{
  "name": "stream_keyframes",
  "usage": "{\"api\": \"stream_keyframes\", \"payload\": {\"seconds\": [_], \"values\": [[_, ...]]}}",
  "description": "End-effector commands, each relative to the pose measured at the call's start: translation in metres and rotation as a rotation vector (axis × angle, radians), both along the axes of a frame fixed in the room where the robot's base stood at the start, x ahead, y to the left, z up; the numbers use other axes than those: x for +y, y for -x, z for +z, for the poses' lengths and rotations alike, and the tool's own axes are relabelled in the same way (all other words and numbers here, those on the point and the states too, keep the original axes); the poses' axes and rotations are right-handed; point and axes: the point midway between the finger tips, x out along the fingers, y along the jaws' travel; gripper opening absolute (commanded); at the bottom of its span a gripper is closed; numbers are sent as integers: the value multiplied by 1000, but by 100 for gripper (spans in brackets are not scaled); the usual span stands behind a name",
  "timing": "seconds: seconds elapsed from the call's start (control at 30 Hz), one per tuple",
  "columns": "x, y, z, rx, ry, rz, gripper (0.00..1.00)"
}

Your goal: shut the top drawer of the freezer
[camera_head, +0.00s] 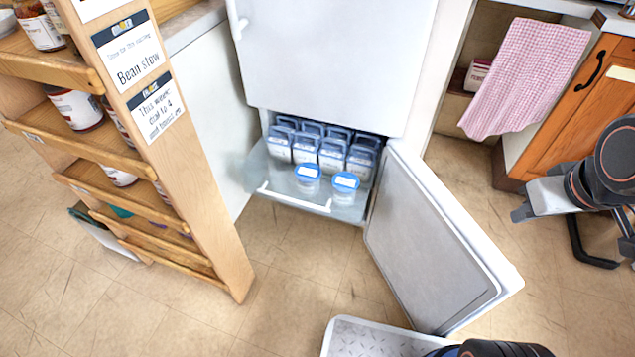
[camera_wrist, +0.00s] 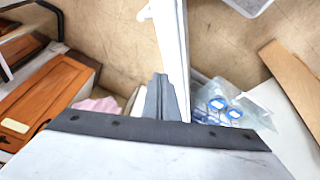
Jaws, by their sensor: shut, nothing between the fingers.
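The freezer's top drawer (camera_head: 325,207) is clear with a white front handle, and it stands pulled out. It holds several blue-lidded tubs and boxes; two round tubs sit near its front. In the wrist view, the drawer (camera_wrist: 262,115) shows partly, to the right of the open door. The freezer door (camera_head: 425,240) is swung open to the right of the drawer and also shows in the wrist view (camera_wrist: 172,50). My gripper (camera_head: 519,213) is shut and empty, to the right of the door, apart from the drawer. Its fingers (camera_wrist: 160,98) overlap the door's edge in the wrist view; contact cannot be told.
A wooden rack of jars (camera_head: 165,170) stands at left, near the drawer. An orange cabinet (camera_head: 575,110) with a pink cloth (camera_head: 525,75) is at right. The upper fridge door (camera_head: 330,60) is shut. Tiled floor (camera_head: 290,270) lies clear before the drawer.

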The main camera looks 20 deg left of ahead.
Motion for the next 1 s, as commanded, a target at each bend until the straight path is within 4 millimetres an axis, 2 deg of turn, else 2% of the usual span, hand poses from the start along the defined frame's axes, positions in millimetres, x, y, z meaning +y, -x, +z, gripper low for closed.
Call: {"api": "stream_keyframes", "payload": {"seconds": [0.17,0.47,0.77,1.0], "values": [[19,-17,1,20,71,189,0],[65,-50,2,47,225,593,0],[125,-74,-3,64,379,1001,0],[181,-84,-11,70,504,1330,0]]}}
